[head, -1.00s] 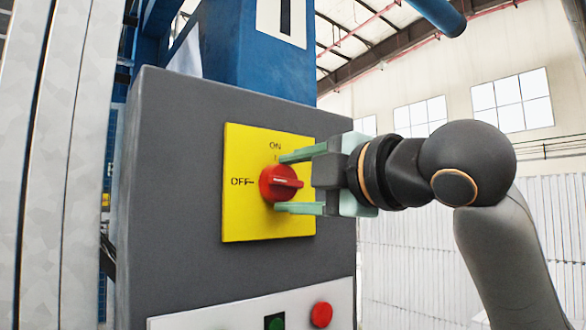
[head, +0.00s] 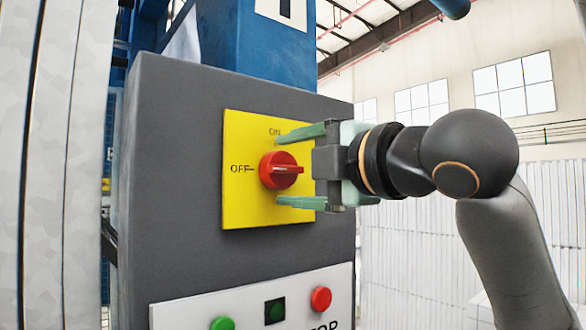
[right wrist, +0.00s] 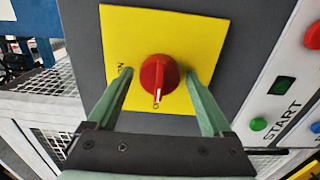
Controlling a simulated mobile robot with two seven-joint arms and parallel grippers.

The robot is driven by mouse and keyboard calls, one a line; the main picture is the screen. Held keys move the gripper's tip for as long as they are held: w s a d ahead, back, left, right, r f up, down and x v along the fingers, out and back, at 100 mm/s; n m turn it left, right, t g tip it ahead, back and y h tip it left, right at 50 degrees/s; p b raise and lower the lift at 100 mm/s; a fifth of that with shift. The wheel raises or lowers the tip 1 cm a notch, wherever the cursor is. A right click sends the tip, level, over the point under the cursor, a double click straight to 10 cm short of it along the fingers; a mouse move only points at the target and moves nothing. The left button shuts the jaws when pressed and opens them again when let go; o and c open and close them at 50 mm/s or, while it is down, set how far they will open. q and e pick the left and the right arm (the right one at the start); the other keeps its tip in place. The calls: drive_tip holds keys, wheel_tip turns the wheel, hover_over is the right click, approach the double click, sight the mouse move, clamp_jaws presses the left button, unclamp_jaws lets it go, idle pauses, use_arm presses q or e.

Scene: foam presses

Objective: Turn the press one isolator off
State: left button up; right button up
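The red isolator knob (head: 280,170) sits on a yellow plate (head: 245,212) on the dark grey cabinet front. The plate is marked ON at the top and OFF at the left. The knob's handle lies about horizontal in the head view. My right gripper (head: 278,170) is open, with one green finger above the knob and one below it. In the right wrist view, the knob (right wrist: 158,76) stands between the two spread fingertips, with gaps on both sides. My left gripper is not in view.
Below the plate, a white panel (head: 185,314) carries a red button (head: 321,298), a green button (head: 222,324) and a dark square (head: 274,311). A pale upright post (head: 60,170) stands at the left. Blue press framework (head: 260,55) rises behind the cabinet.

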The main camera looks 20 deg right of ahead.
drive_tip(key=shift+o, duration=0.5)
drive_tip(key=shift+s+d, duration=0.1)
drive_tip(key=shift+s, duration=0.2)
drive_tip(key=b+v, duration=0.3)
drive_tip(key=v, duration=0.9)
drive_tip(key=shift+w, duration=0.1)
